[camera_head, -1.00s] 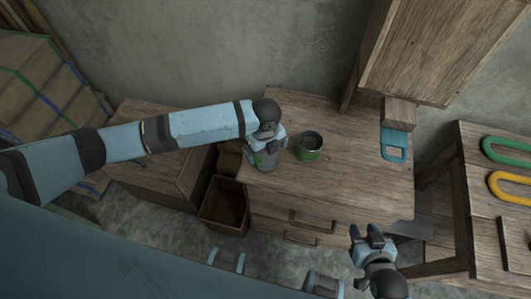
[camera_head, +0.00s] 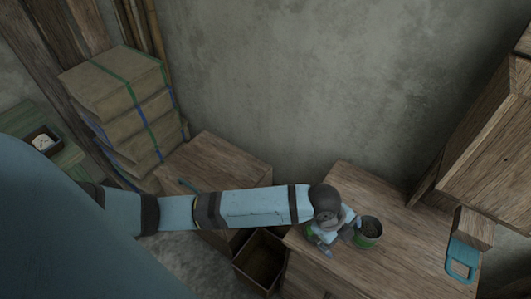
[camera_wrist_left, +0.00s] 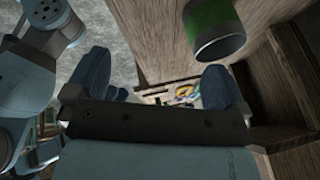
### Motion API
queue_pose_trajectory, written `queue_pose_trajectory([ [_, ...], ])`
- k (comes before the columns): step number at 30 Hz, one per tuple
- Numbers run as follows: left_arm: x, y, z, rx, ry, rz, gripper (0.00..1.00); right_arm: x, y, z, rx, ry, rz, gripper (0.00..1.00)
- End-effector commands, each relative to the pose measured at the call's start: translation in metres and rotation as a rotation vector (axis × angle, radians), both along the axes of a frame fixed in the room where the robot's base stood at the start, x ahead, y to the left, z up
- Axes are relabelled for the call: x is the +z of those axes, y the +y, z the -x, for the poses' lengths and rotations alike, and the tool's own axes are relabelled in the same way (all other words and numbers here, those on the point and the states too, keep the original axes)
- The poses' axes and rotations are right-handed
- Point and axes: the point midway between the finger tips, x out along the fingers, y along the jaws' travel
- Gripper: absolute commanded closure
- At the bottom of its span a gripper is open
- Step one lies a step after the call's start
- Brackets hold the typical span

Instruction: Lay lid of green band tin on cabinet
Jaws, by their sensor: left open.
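The green band tin (camera_head: 369,233) stands upright on the cabinet (camera_head: 385,272), with a dark, open-looking top. My left gripper (camera_head: 338,240) is just left of it, low over the cabinet's left part. A green patch (camera_head: 311,232) shows beside the gripper; most of it is hidden, and I cannot tell whether it is the lid. In the left wrist view my left gripper's fingers (camera_wrist_left: 158,80) are spread with nothing between them. A green-sided tin with a grey round end (camera_wrist_left: 213,30) is beyond the right finger. I cannot clearly make out the lid.
A teal handled object (camera_head: 461,260) and a wooden block (camera_head: 473,228) are at the cabinet's right. An open wooden box (camera_head: 262,262) stands left of the cabinet. Stacked boxes (camera_head: 120,100) are farther left. The cabinet top right of the tin is clear.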

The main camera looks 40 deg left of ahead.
Motion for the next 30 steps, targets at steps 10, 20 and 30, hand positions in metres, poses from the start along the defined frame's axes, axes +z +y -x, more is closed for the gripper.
queue_pose_trajectory([
  [10, -0.038, 0.030, 0.047, 0.805, 0.012, 0.507, 0.00, 0.000, 0.000, 0.000, 0.001, 0.001, 0.001, 0.60],
  [20, -0.067, 0.128, 0.116, 1.320, -0.061, 0.735, 0.00, -0.002, 0.000, 0.001, 0.001, 0.004, 0.001, 0.60],
  [30, -0.068, 0.146, 0.130, 1.384, -0.085, 0.768, 0.00, -0.002, 0.000, 0.001, 0.001, 0.004, 0.002, 0.60],
])
